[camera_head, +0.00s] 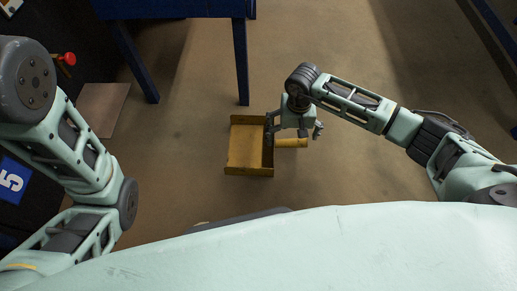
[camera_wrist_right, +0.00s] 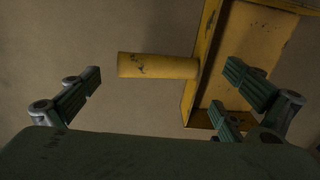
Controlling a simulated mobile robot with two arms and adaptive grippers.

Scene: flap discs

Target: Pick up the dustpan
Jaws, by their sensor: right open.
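The yellow dustpan (camera_head: 246,148) lies on the floor in the middle of the head view, its handle (camera_head: 291,143) pointing right. My right gripper (camera_head: 285,127) is over the dustpan, near where the handle meets the pan. In the right wrist view, the handle (camera_wrist_right: 158,66) shows ahead of and between my spread, empty fingers, and the pan (camera_wrist_right: 245,60) fills the right side, partly behind a finger. My right gripper is open and does not visibly touch the handle. My left arm shows at the left of the head view, but its gripper does not.
A blue table (camera_head: 175,8) with legs stands at the top left. A red knob (camera_head: 68,59) and a flat brown panel (camera_head: 101,106) are at the left. The brown floor around the dustpan is clear.

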